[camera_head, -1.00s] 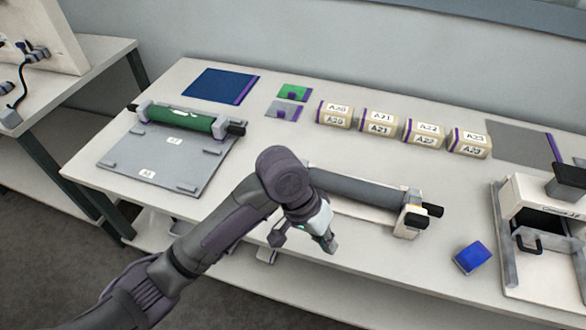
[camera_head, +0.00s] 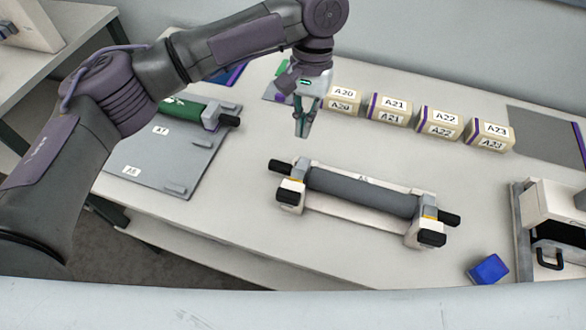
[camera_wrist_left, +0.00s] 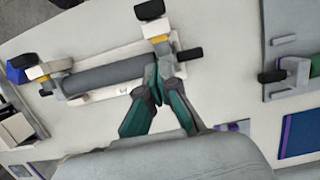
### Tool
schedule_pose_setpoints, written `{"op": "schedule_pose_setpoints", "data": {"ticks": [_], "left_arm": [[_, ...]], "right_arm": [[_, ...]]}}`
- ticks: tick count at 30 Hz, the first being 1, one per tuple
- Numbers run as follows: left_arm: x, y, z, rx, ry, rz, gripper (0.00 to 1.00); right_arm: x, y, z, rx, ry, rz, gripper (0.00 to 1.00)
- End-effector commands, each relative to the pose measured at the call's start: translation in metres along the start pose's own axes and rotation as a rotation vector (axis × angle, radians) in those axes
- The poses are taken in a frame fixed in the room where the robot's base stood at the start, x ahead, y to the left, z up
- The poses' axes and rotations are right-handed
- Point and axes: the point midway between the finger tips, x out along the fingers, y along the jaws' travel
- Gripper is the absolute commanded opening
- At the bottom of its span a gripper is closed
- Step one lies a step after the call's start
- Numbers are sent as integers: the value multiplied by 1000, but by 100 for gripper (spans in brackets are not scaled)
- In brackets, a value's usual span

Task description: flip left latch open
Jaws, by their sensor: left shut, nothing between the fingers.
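The left latch (camera_head: 290,195) is a pale block with a black tip at the front of the left end of the unwind stand (camera_head: 352,208). The stand holds a grey roll (camera_head: 360,192). A black shaft end (camera_head: 280,165) sticks out beside the latch. The matching right latch (camera_head: 431,238) also has a black tip. My left gripper (camera_head: 302,128) is shut and empty, pointing down behind the stand's left end, apart from the latch. In the left wrist view the latch (camera_wrist_left: 152,12) lies beyond my fingertips (camera_wrist_left: 158,78). My right gripper is not in view.
A grey board (camera_head: 150,160) with a green roll (camera_head: 182,108) lies at left. A blue block (camera_head: 488,269) and a white machine (camera_head: 550,215) are at right. Bare tabletop lies in front of the stand.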

Motion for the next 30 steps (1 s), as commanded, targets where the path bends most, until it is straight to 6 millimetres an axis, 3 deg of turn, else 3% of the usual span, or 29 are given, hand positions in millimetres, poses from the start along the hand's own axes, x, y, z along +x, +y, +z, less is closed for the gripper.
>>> {"op": "schedule_pose_setpoints", "data": {"ticks": [3,6,11,16,21,30], "left_arm": [[1,0,0,1,0,1,0],[6,0,0,0,-1,1,0],[27,0,1,1,-2,1,0],[64,0,1,1,-3,1,0],[99,0,1,1,-2,0,0],[108,0,35,3,1,2,0]], "right_arm": [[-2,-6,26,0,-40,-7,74],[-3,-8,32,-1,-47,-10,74],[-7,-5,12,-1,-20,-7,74],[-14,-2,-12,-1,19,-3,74],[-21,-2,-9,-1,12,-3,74],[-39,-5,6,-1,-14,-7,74]]}}
